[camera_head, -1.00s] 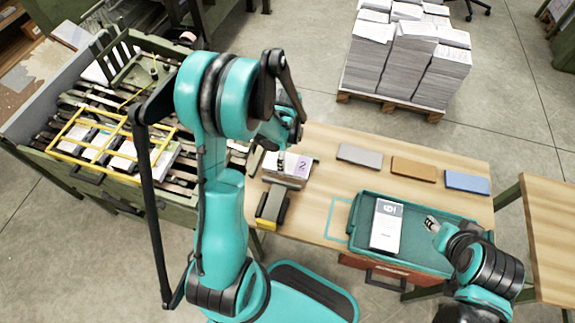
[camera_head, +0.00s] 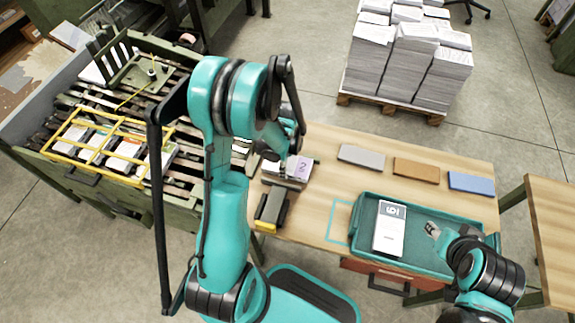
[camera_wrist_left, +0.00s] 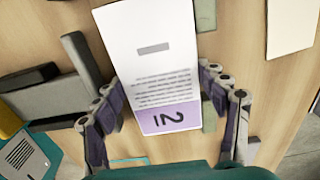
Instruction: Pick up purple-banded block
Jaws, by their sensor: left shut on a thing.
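The purple-banded block (camera_wrist_left: 155,60) is white with grey print and a purple band marked 2. In the left wrist view it lies between the two fingers of my left gripper (camera_wrist_left: 162,88), which is shut on it. In the head view the block (camera_head: 301,169) shows its purple end at the left part of the wooden table, just beyond the grey and yellow device. My left arm hides part of the block and most of the left gripper (camera_head: 284,161). My right gripper (camera_head: 433,229) is over the teal tray, right of another white block; its finger opening is unclear.
The teal tray (camera_head: 357,222) holds a white block (camera_head: 389,228). Grey (camera_head: 361,157), brown (camera_head: 416,169) and blue (camera_head: 469,183) slabs line the table's back. The grey and yellow device (camera_head: 271,207) stands close to the held block. A yellow frame (camera_head: 75,155) with several blocks is at left.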

